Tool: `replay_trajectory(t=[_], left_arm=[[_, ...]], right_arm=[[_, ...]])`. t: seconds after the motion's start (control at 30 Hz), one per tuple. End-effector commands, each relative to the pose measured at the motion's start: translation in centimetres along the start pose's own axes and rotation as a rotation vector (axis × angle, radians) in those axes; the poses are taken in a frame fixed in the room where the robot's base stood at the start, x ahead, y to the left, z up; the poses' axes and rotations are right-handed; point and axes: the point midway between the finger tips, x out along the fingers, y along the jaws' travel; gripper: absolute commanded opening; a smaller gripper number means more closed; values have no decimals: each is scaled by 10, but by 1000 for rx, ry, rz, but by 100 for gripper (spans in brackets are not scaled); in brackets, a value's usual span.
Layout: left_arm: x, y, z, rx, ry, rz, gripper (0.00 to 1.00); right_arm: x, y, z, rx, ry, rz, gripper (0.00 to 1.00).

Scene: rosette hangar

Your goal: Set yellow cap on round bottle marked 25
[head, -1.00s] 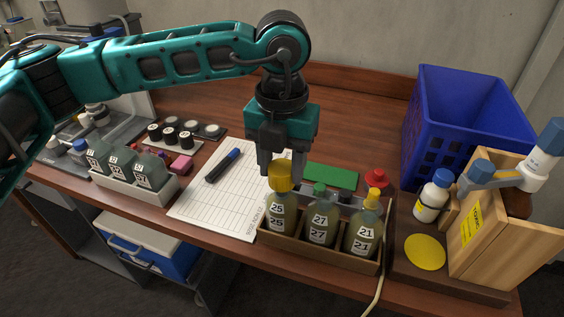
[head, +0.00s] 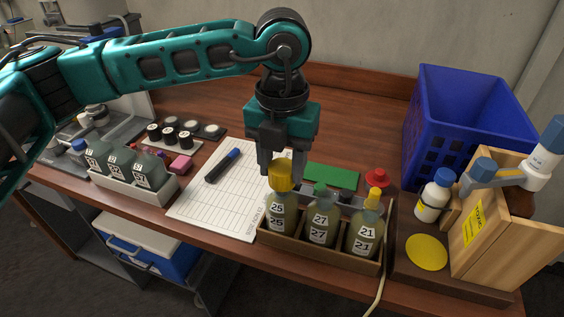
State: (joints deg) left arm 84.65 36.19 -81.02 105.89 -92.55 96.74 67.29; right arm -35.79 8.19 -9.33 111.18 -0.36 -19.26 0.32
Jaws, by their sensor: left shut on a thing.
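The yellow cap (head: 280,176) is between the fingers of my left gripper (head: 281,165), which is shut on it. The cap sits right at the mouth of the round bottle marked 25 (head: 280,213); the gripper points down from above. I cannot tell whether the cap is seated or just touching. The bottle stands upright in the left slot of a wooden rack (head: 314,255). Next to it are the bottle marked 27 (head: 321,223), with a green top, and the bottle marked 21 (head: 363,235), with a yellow tip. My right gripper is not in view.
A clipboard sheet (head: 215,200) with a marker (head: 222,166) lies left of the rack. A green pad (head: 331,176) and red cap (head: 376,178) lie behind it. A blue crate (head: 465,120), white bottle (head: 433,197) and wooden stand (head: 490,240) crowd the right. A white tray of bottles (head: 135,185) stands left.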

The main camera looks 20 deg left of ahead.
Motion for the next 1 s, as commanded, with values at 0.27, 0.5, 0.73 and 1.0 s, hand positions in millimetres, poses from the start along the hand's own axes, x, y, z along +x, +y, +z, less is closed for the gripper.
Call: replay_trajectory(t=[0.27, 0.5, 0.73, 1.0], left_arm=[[0, 0, 0, 0, 0, 0, 50], [0, 0, 0, 0, 0, 0, 73], [0, 0, 0, 0, 0, 1, 79], [0, 0, 0, 0, 0, 1, 97]], right_arm=[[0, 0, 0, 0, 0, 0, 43], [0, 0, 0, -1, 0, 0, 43], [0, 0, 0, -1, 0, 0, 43], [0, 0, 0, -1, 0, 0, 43]])
